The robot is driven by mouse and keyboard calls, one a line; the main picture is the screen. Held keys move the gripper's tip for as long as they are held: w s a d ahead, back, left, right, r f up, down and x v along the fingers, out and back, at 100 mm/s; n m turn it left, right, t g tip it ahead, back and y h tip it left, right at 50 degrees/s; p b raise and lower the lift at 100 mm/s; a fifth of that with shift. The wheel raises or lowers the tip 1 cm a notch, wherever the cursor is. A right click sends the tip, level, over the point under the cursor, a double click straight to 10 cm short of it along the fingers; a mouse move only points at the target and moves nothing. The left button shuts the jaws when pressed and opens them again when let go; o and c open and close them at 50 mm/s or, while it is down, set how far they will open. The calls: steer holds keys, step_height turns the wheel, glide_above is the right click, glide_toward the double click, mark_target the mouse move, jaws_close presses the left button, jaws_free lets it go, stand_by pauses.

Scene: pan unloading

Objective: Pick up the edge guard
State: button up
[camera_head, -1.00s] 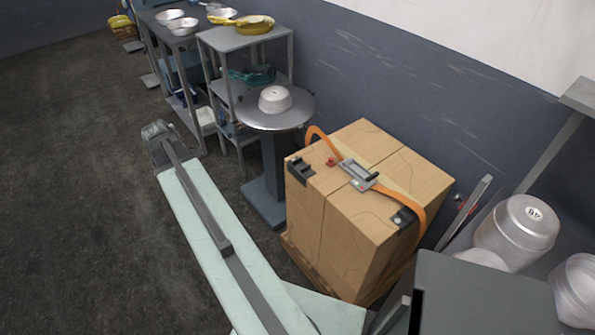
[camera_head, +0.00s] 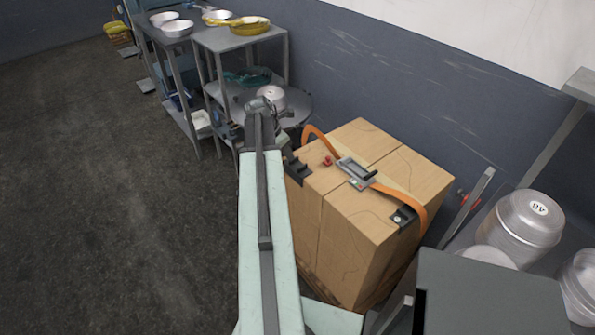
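A black edge guard (camera_head: 298,173) sits on the near left top edge of the strapped cardboard boxes (camera_head: 350,235). A second black edge guard (camera_head: 404,217) sits at the right front edge, under the orange strap (camera_head: 398,194). My gripper (camera_head: 275,110) is at the far end of my pale green arm, in front of the round table, beyond and a little left of the first guard. It appears apart from both guards. Its fingers are small and dark against the background, so I cannot tell whether they are open.
A grey buckle (camera_head: 356,172) and a small red piece (camera_head: 328,160) lie on the box top. A round table (camera_head: 301,112) with a metal pan (camera_head: 271,92) stands behind. Shelves (camera_head: 235,42) with pans stand farther back. Metal pots (camera_head: 526,218) are at right. The left floor is clear.

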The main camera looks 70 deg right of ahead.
mark_target(298, 169)
steer(key=b+x, duration=0.4)
steer(key=x, duration=0.1)
steer(key=shift+d, duration=0.15)
steer(key=shift+r, duration=0.15)
jaws_close()
steer(key=shift+r, duration=0.1)
